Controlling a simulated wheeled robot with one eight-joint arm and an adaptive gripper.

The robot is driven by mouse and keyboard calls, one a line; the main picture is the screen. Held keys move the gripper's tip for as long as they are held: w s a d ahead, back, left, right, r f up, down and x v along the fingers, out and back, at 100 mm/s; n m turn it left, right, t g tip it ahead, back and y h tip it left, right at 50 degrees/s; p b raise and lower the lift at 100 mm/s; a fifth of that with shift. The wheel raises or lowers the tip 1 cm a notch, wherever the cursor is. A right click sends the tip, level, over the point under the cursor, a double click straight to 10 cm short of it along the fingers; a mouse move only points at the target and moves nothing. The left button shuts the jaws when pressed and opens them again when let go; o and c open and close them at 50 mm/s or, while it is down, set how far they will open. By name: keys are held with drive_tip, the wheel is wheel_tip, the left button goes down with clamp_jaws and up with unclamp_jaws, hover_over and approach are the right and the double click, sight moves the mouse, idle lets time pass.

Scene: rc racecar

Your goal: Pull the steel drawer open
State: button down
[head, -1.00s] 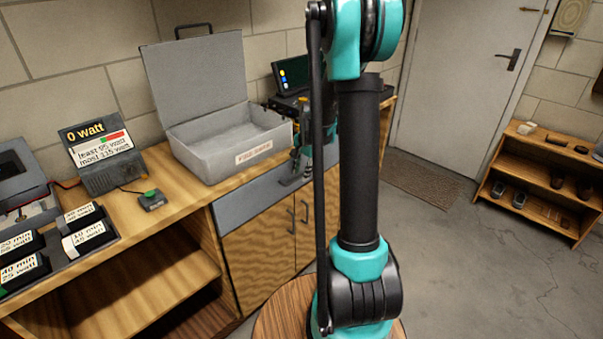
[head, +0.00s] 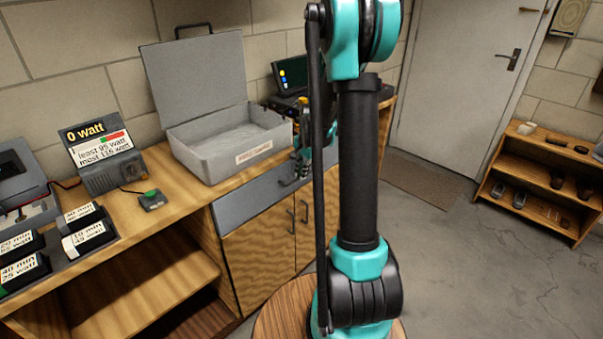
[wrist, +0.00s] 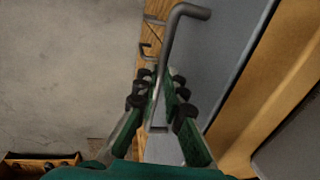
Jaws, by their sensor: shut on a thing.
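The steel drawer (head: 250,201) is a grey front set in the wooden workbench, above two cupboard doors. It appears shut or nearly so; I cannot tell of a small gap. In the wrist view its grey front (wrist: 215,50) runs along the right of my fingers. Its bent metal bar handle (wrist: 168,48) passes between the fingers of my gripper (wrist: 158,88), which are shut on it. In the head view my gripper (head: 302,166) is at the right part of the drawer front, partly hidden by my arm.
An open grey metal box (head: 215,152) stands on the workbench above the drawer. A power meter (head: 104,167) and labelled black blocks are further left. Two cupboard handles (head: 291,220) stick out below the drawer. The floor (head: 480,270) in front is clear, with a low shelf (head: 540,180) at the right.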

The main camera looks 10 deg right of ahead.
drive_tip(key=s+d, duration=0.5)
drive_tip(key=s, duration=0.4)
drive_tip(key=s+d, duration=0.6)
drive_tip(key=s, duration=0.3)
drive_tip(key=c, duration=1.6)
unclamp_jaws()
drive_tip(key=shift+r, duration=0.1)
wheel_tip(320, 180, up, 12)
drive_tip(key=s+d, duration=0.1)
drive_tip(key=s, duration=0.1)
drive_tip(key=shift+f, duration=0.2)
drive_tip(key=shift+d, duration=0.1)
